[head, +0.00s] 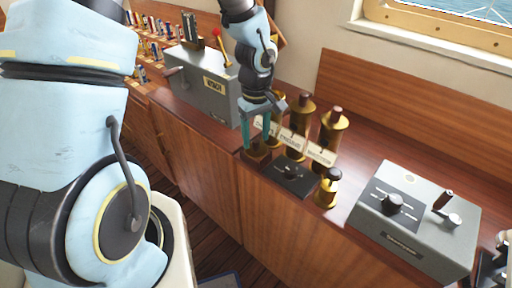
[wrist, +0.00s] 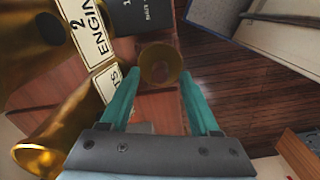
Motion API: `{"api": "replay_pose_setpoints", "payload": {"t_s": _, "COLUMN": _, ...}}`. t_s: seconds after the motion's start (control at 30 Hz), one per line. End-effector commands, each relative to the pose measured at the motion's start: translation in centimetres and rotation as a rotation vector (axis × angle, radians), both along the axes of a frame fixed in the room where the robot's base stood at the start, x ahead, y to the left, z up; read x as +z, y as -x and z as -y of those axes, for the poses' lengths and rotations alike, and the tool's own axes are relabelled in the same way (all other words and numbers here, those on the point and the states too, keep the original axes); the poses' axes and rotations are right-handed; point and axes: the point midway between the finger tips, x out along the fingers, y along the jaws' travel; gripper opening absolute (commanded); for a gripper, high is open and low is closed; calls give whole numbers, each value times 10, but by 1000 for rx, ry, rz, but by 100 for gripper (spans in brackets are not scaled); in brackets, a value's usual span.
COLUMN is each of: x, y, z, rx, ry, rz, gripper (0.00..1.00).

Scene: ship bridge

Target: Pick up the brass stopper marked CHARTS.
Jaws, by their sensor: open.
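My gripper (head: 257,140) is open, its two teal fingers pointing down over the left end of the row of labelled brass pipes. In the wrist view the fingertips (wrist: 160,78) stand on either side of a round brass piece (wrist: 160,62) with a brownish centre, apparently the stopper. I cannot tell how deep it sits between them, and no grip on it shows. Beside it is a white tag (wrist: 107,84) of which only "TS" shows; the rest is hidden. In the head view my fingers and wrist largely hide the stopper.
Brass pipes (head: 333,127) with brown tops stand to the right of my gripper, close by. A black panel (head: 290,176) and a small brass piece with a dark top (head: 327,191) are in front. Grey consoles (head: 205,88) (head: 415,222) stand at both sides.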

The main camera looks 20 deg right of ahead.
Motion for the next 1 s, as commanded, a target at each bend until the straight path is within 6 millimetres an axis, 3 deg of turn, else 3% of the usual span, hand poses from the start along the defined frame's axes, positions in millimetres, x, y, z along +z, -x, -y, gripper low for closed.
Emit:
{"api": "replay_pose_setpoints", "payload": {"t_s": 0.2, "x": -20, "y": 0, "z": 0, "rx": -1, "ry": -1, "rz": 0, "gripper": 63}}
{"api": "replay_pose_setpoints", "payload": {"t_s": 0.47, "x": -22, "y": 0, "z": 0, "rx": 0, "ry": 0, "rz": 2, "gripper": 62}}
{"api": "replay_pose_setpoints", "payload": {"t_s": 1.0, "x": -22, "y": 0, "z": 0, "rx": 0, "ry": 0, "rz": 1, "gripper": 1}}
